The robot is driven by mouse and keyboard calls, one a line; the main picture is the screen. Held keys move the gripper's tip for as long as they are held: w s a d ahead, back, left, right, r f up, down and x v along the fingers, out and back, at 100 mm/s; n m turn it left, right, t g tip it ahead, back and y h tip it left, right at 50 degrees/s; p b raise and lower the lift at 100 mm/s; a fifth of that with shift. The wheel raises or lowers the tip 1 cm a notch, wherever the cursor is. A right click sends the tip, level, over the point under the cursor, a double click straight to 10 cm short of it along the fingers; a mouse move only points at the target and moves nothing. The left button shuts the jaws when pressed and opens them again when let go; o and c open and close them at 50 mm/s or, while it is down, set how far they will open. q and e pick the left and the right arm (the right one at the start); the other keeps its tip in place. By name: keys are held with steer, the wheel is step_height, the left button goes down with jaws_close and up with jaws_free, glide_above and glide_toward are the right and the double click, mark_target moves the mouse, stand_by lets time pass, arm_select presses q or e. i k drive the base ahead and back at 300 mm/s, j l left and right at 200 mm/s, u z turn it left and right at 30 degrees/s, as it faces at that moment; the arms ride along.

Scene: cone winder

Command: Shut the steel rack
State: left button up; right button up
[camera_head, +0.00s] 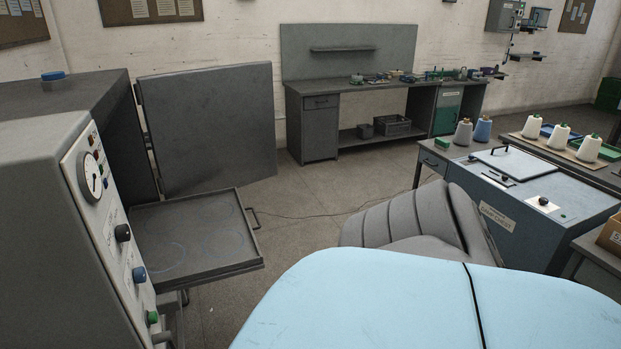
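The steel rack (190,243) is a flat dark tray with a low rim, pulled out of the grey cabinet (60,200) at the left. A bar handle (254,218) sits on its right-hand end. Faint ring marks show on the tray, and nothing lies on it. The cabinet's door (206,128) stands swung open behind the rack. The cabinet's inside is mostly hidden by its control panel (108,215). Neither of my grippers is in view.
A grey chair-like seat (405,220) stands right of the rack, behind a light blue surface (420,300) in the foreground. A workbench (380,90) lines the back wall. Floor between rack and seat is clear except for a thin cable.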

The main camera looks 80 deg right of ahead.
mark_target(195, 239)
steer(key=k+l+z, duration=0.15)
steer(key=z, duration=0.2)
steer(key=k+l+z, duration=0.1)
steer(key=l+z, duration=0.2)
steer(key=k+l+z, duration=0.1)
steer(key=l+z, duration=0.25)
steer(key=k+l+z, duration=0.15)
steer(key=l, duration=0.35)
steer(key=l+z, duration=0.1)
steer(key=l, duration=0.35)
steer(key=k+l+u, duration=0.1)
steer(key=l, duration=0.3)
steer(key=i+l+u, duration=0.1)
steer(key=i+u, duration=0.35)
steer(key=i+l+u, duration=0.15)
steer(key=u, duration=0.35)
steer(key=i+l+u, duration=0.1)
steer(key=i+l, duration=0.75)
